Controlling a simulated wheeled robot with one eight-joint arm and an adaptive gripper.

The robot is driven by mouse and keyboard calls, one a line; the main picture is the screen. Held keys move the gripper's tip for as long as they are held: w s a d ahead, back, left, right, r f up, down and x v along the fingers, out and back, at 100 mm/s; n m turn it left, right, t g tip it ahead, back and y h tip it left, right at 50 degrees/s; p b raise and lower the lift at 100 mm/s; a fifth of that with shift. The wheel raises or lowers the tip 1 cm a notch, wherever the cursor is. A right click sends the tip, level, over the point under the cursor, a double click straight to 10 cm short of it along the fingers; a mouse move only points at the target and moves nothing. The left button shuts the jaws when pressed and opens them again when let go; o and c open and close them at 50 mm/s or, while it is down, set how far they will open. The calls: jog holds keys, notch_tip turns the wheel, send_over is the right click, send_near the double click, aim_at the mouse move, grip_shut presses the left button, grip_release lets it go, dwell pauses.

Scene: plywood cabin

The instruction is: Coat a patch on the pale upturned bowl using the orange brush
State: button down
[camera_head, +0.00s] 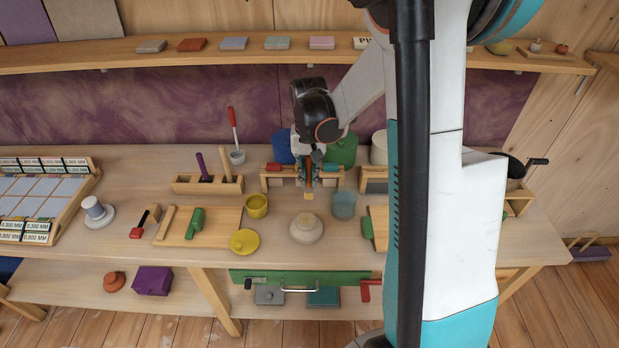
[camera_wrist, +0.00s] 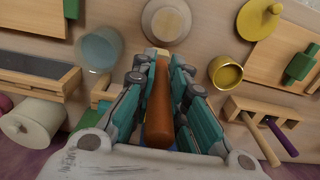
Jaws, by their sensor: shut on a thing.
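The pale upturned bowl (camera_head: 306,229) sits on the workbench in front of my gripper, with its foot ring on top. It also shows at the top of the wrist view (camera_wrist: 178,33). My gripper (camera_head: 307,172) is shut on the orange brush, whose thick orange handle (camera_wrist: 160,110) lies between the two teal fingers in the wrist view. The brush's pale tip (camera_head: 308,195) points down toward the bench, behind the bowl and apart from it. The jaws cover part of the handle. I see no clear coated patch on the bowl.
A yellow cup (camera_head: 257,207) and yellow lid (camera_head: 243,241) stand left of the bowl, and a translucent blue cup (camera_head: 344,205) stands right. Wooden racks (camera_head: 275,181) and large jars (camera_head: 341,150) stand behind. A green-handled board (camera_head: 222,222) lies left.

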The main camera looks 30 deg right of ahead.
jog(key=shift+r+p, duration=0.55)
jog(key=shift+r, duration=0.6)
jog(key=shift+d+f, duration=0.1)
jog(key=shift+d, duration=0.05)
